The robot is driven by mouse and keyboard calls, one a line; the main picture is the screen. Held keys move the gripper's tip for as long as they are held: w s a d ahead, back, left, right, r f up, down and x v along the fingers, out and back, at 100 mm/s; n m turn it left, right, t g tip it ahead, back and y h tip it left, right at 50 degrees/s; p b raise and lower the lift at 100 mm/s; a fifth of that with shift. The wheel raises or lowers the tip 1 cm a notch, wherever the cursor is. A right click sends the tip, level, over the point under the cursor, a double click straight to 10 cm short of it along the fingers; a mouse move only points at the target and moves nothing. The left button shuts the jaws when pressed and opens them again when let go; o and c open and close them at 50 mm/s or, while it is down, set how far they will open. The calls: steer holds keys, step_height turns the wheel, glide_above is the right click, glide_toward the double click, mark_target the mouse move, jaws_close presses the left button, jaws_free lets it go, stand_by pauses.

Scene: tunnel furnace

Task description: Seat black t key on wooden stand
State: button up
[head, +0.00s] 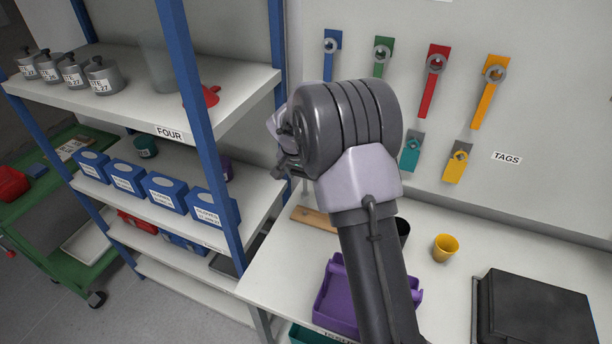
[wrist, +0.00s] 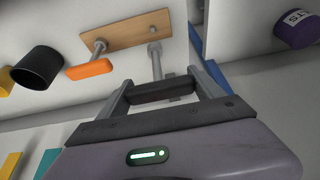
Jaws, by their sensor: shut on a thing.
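My gripper (wrist: 163,90) is shut on the black T key (wrist: 165,91), with its black crossbar between the two fingers in the wrist view. The key's grey shaft (wrist: 156,66) points away from the gripper toward the wooden stand (wrist: 126,30). The shaft's end overlaps the stand's edge in the picture; I cannot tell whether they touch. An orange-handled T key (wrist: 90,68) stands in the same stand. In the head view the stand (head: 312,218) lies on the white bench, partly behind my arm.
A black cup (wrist: 38,68) stands beside the stand. A yellow cup (head: 446,247), a purple tray (head: 340,296) and a black box (head: 535,308) are on the bench. A blue-posted shelf (head: 196,110) rises at the left. Coloured tags hang on the wall behind.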

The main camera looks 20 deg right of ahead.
mark_target(306, 194)
steer(key=shift+s+f, duration=0.15)
steer(key=shift+f+b, duration=1.25)
steer(key=shift+f, duration=1.3)
steer(key=shift+a+f+b, duration=0.1)
steer(key=shift+f+b, duration=0.25)
steer(key=shift+b, duration=0.9)
steer(key=shift+f+b, duration=0.5)
steer(key=shift+b, duration=0.15)
steer(key=shift+f+b, duration=0.25)
steer(key=shift+b, duration=0.2)
steer(key=shift+r, duration=0.1)
